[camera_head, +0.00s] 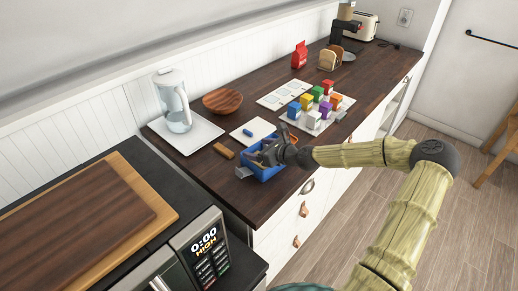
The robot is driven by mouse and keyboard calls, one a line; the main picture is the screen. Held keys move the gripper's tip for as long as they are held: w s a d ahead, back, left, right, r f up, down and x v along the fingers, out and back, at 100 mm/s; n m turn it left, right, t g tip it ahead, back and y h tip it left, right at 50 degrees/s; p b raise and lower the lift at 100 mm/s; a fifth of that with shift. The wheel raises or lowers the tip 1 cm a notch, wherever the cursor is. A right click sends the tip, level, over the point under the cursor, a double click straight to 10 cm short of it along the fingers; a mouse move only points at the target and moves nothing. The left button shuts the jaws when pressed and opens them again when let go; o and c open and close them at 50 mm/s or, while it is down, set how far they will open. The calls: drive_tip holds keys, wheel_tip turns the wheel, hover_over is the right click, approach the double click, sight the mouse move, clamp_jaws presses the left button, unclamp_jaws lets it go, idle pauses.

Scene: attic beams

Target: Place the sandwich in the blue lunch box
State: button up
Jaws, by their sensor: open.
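The blue lunch box (268,175) stands open on the dark wooden counter (215,179), near its front edge. My gripper (262,157) is open, reaching in from the right, low over the box, and its dark hand covers much of the box's inside. I cannot clearly make out the sandwich; it may be hidden inside the box under my gripper. Two bread-like slices (327,61) stand far back on the counter, well away from my gripper.
A small brown block (223,151) lies left of the box. A white board (240,134) with a blue item is behind it. A glass kettle (173,108), wooden bowl (222,100) and tray of coloured cartons (318,118) stand around. A microwave (207,250) is at front left.

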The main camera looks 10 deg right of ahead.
drive_tip(key=shift+s+d+r, duration=0.15)
drive_tip(key=shift+d+r, duration=0.25)
drive_tip(key=shift+r, duration=0.25)
drive_tip(key=b+v, duration=0.1)
drive_tip(key=v, duration=1)
drive_tip(key=shift+s, duration=0.3)
